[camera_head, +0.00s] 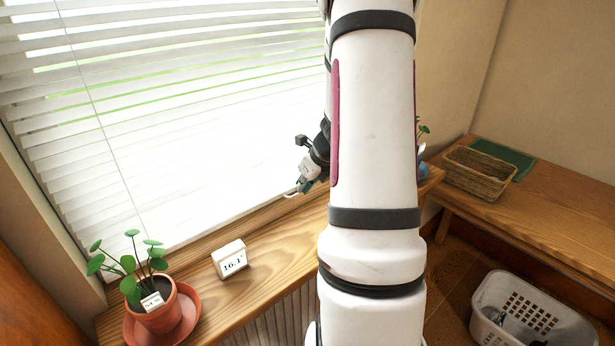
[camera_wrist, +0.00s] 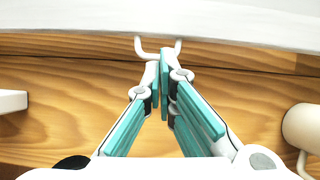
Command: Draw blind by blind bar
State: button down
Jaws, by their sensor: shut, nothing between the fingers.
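The white slatted blind (camera_head: 190,110) hangs over the window at the left of the head view, its slats lowered most of the way to the sill. In the wrist view, its white bottom bar (camera_wrist: 80,18) runs across the top. A small white U-shaped handle (camera_wrist: 139,47) sticks out from below that bar. My gripper (camera_wrist: 160,62) is shut and empty, its fingertips overlapping the middle of the handle in this view; I cannot tell whether they touch. In the head view, my gripper (camera_head: 303,186) is low before the blind, partly hidden by my arm.
The wooden sill (camera_head: 262,262) holds a potted plant (camera_head: 155,305) and a white date block (camera_head: 230,259). To the right are a bench (camera_head: 560,215) with a wicker basket (camera_head: 477,172) and a white laundry basket (camera_head: 530,310) on the floor.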

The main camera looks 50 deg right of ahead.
jog(key=shift+x, duration=1.35)
jog(key=shift+f, duration=0.1)
notch_tip(320, 180, down, 3)
jog(key=b, duration=0.3)
jog(key=shift+w, duration=0.15)
jog(key=shift+f+b, duration=0.35)
jog(key=shift+b, duration=0.25)
jog(key=shift+s, duration=0.2)
jog(key=shift+r, duration=0.1)
jog(key=v, duration=1.2)
jog(key=shift+r, duration=0.15)
